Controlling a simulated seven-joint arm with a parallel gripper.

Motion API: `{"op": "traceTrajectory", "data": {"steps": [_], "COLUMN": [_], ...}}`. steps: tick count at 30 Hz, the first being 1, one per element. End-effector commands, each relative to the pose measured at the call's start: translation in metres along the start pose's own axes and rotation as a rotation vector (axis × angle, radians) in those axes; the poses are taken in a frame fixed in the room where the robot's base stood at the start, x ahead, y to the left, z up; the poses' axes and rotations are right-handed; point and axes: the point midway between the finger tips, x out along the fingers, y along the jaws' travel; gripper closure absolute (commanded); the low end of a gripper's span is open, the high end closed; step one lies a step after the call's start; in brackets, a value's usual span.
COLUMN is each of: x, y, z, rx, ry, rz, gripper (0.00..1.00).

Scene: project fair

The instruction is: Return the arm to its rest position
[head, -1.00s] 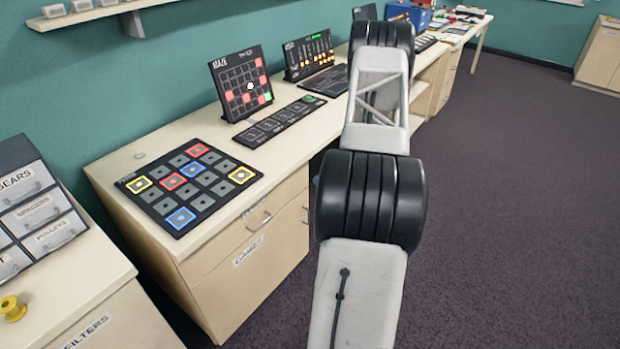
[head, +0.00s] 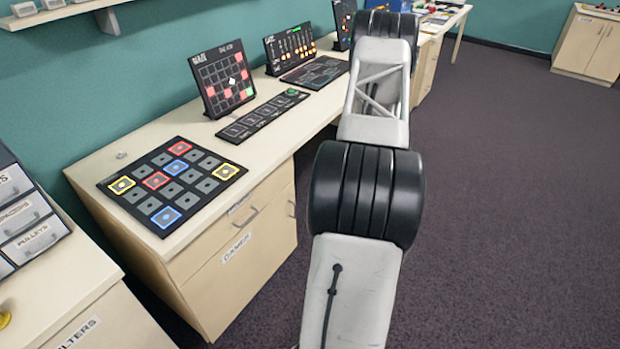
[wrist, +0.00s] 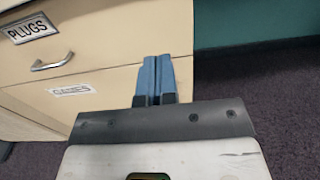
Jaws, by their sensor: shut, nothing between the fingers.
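My gripper (wrist: 154,80) shows in the wrist view with its two blue fingers pressed together and nothing between them. It hangs in front of a cream cabinet (wrist: 105,60) with a drawer labelled "PLUGS"; I cannot tell the exact gap to the cabinet front. In the head view my arm (head: 365,200) extends forward on the right side, and the gripper itself is hidden behind the arm's links.
In the head view, a board with coloured squares (head: 172,182), a maze panel (head: 222,78) and a card strip (head: 262,116) sit on the bench (head: 205,235). A drawer unit (head: 25,215) is at left. Open carpet (head: 520,210) lies to the right.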

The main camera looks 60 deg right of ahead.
Motion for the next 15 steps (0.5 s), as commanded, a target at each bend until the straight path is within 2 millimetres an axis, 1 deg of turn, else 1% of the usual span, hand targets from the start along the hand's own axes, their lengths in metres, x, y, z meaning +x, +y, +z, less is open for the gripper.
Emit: {"op": "traceTrajectory", "data": {"steps": [11, 15], "x": [0.0007, 0.0066], "y": [0.0004, 0.0057], "z": [0.0006, 0.0072], "rx": [-0.001, -0.01], "ry": [0.0, 0.003], "rz": [0.002, 0.022], "gripper": [1.0, 1.0]}}
